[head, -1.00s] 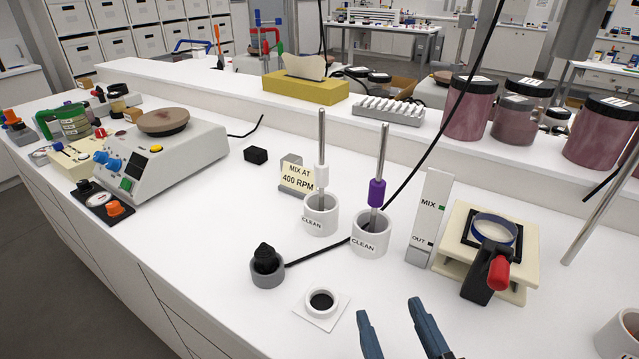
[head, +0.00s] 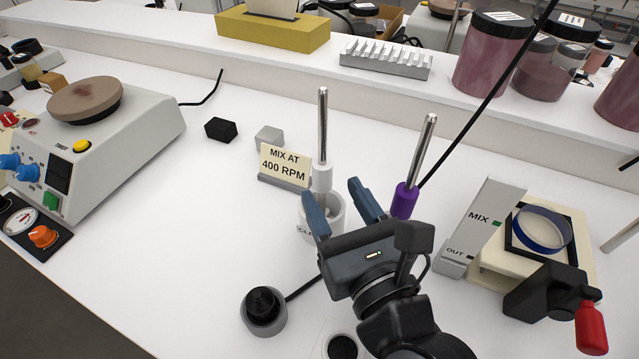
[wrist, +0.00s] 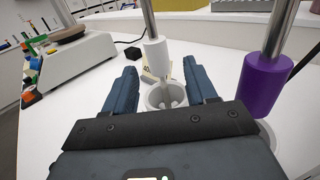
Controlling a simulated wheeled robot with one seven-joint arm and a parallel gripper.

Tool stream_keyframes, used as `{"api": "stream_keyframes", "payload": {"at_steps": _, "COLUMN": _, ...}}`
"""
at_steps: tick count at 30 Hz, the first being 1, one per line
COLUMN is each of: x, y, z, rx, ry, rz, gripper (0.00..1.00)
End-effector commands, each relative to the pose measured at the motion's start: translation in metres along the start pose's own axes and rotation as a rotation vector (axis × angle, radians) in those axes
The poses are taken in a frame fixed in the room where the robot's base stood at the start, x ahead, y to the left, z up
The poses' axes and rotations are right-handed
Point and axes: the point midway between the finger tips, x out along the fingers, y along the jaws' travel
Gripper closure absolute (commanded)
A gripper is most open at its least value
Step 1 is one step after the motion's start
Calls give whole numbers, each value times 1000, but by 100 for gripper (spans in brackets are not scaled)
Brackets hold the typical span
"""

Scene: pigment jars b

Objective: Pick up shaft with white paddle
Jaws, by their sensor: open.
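The shaft with the white collar (head: 322,135) stands upright in a white cup (head: 304,229) in the head view. It also shows in the wrist view (wrist: 157,55), with its lower end inside the cup (wrist: 155,98). My gripper (head: 333,190) is open, and its two blue fingers point toward this shaft. In the wrist view the shaft lies between the fingertips (wrist: 160,68) in the picture; I cannot tell how deep it is between them. A second shaft with a purple collar (head: 404,200) leans to the right of my gripper; its cup is mostly hidden.
A mix/out stand (head: 485,226) and a cream fixture with a red handle (head: 592,328) are at right. A black knob on a grey base (head: 264,308) stands at front left. A sign (head: 284,167) is behind the cup. The hotplate (head: 95,150) is at left.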

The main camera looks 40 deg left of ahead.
Motion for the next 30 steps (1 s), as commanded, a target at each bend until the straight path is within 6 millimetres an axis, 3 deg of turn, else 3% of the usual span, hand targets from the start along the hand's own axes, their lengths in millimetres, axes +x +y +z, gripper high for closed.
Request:
{"api": "stream_keyframes", "payload": {"at_steps": 9, "x": 42, "y": 2, "z": -3, "rx": -1, "ry": 0, "rz": 2, "gripper": 43}}
{"api": "stream_keyframes", "payload": {"at_steps": 19, "x": 49, "y": 2, "z": -4, "rx": -1, "ry": 0, "rz": 1, "gripper": 43}}
{"api": "stream_keyframes", "payload": {"at_steps": 30, "x": 48, "y": 2, "z": -4, "rx": -1, "ry": 0, "rz": 1, "gripper": 79}}
